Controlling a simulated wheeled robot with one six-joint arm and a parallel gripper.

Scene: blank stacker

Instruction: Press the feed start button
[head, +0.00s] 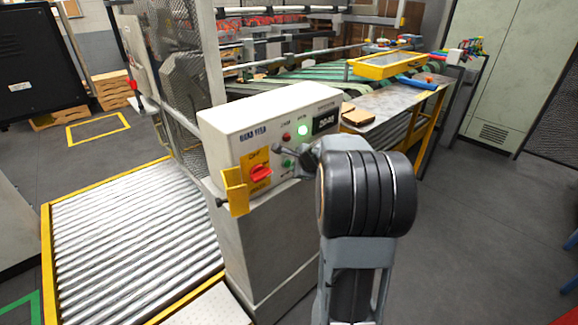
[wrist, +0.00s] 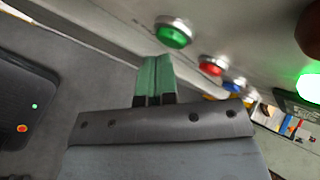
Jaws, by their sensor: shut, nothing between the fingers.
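The control box (head: 225,128) with a white sloped face stands in the middle of the head view. In the wrist view its panel carries a green button (wrist: 173,35), most likely the feed start button, in a silver ring. My gripper (wrist: 155,62) is shut and empty, its two green fingertips pressed together. The tips show just below and left of the green button; I cannot tell whether they touch it. In the head view my gripper (head: 303,158) is at the panel's right part and hides some of its controls.
A red button (wrist: 211,66) and a blue button (wrist: 235,87) sit beside the green one. A lit green lamp (head: 302,130) and a red rotary switch (head: 260,173) are on the panel. A roller conveyor (head: 130,245) lies left; open floor (head: 490,220) is right.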

